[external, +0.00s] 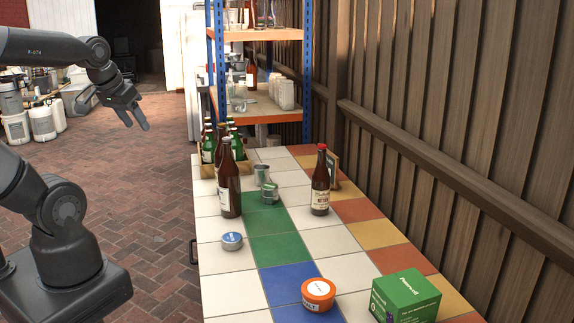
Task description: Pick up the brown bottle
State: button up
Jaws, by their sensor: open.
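A tall brown bottle (229,195) with a pale label stands upright on the left part of the tiled table (280,248). A second brown bottle (320,182) with a red cap and cream label stands upright further right, near the fence side. My gripper (138,125) is open and empty, out over the brick paving left of the table. It is apart from both bottles and points down to the right.
A wooden crate (205,171) with several green and brown bottles stands at the table's far left. Small glasses (270,193) stand between the two bottles. A blue-lidded tin (232,241), an orange tub (318,294) and a green box (405,298) are nearer. A shelf (265,109) stands behind.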

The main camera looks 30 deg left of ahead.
jog(key=w+r+n, duration=0.1)
jog(key=w+r, duration=0.1)
jog(key=w, duration=1.2)
jog(key=n+y, duration=0.1)
send_near(221, 124)
jog(key=x, duration=1.1)
jog(key=shift+f, duration=0.1)
grip_shut()
